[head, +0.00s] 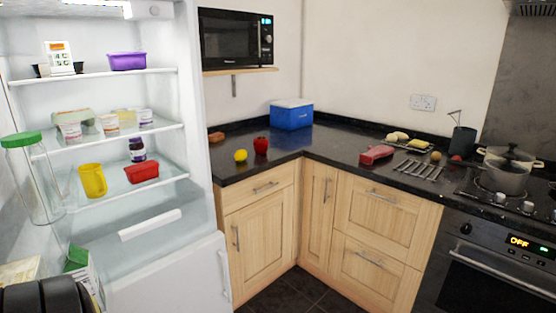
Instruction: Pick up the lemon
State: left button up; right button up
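The lemon (240,156) is a small bright yellow fruit. It sits on the dark granite counter (228,173) near the front edge, left of a red pepper-like item (261,146). Nothing covers it in the head view. Neither of my grippers can be made out in this view, and nothing is touching the lemon.
An open fridge (205,180) with loaded shelves stands left of the counter. A blue cool box (291,114) is behind the lemon. A microwave (236,38) is on a shelf above. A red object (376,155), a rack (418,171) and pots (508,175) are on the right counter.

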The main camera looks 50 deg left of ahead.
aim_at(241, 155)
jog(key=u, duration=0.4)
jog(key=i, duration=1.35)
jog(key=u, duration=1.35)
jog(key=i, duration=1.1)
jog(key=u, duration=1.3)
